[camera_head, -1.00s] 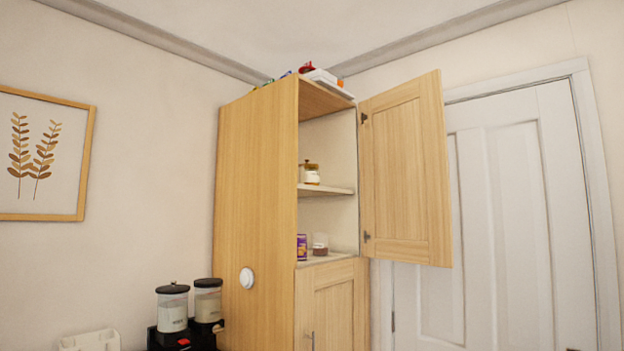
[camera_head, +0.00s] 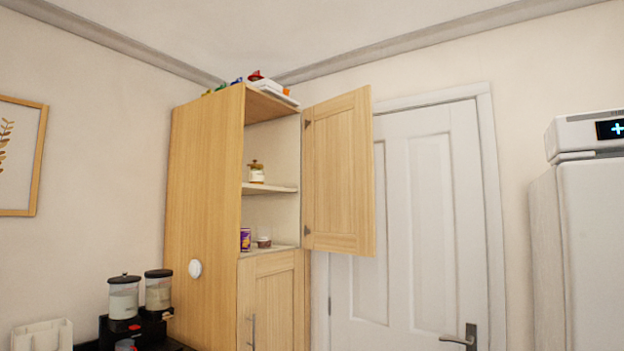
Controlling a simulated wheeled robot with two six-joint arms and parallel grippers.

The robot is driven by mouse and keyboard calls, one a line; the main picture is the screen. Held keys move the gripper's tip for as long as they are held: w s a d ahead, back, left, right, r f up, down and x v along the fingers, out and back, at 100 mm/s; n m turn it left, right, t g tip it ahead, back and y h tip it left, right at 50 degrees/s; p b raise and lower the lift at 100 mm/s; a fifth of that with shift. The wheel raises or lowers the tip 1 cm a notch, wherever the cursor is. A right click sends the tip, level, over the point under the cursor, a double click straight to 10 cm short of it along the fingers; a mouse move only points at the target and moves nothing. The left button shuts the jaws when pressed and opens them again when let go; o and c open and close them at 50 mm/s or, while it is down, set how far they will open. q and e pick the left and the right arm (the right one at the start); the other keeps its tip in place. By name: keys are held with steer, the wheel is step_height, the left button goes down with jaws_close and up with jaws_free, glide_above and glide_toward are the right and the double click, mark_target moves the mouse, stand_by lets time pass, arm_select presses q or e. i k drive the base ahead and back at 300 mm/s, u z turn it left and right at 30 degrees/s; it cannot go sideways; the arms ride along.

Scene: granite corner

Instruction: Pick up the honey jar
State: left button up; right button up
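A small jar (camera_head: 257,173) with a pale label and a brown lid stands upright on the upper shelf (camera_head: 268,188) of the tall wooden cabinet. It looks like the honey jar, but its label is too small to read. The cabinet's upper door (camera_head: 339,172) is swung open to the right, so the shelves are exposed from the front. Neither of my grippers is in view.
A purple container (camera_head: 245,239) and a small brown-and-white tub (camera_head: 264,242) stand on the lower shelf. Dispensers (camera_head: 124,299) stand left of the cabinet (camera_head: 205,200). A closed white door (camera_head: 415,220) and a white appliance (camera_head: 585,250) are to the right.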

mark_target(256, 174)
steer(key=z, duration=0.5)
steer(key=i, duration=2.1)
steer(key=u, duration=1.35)
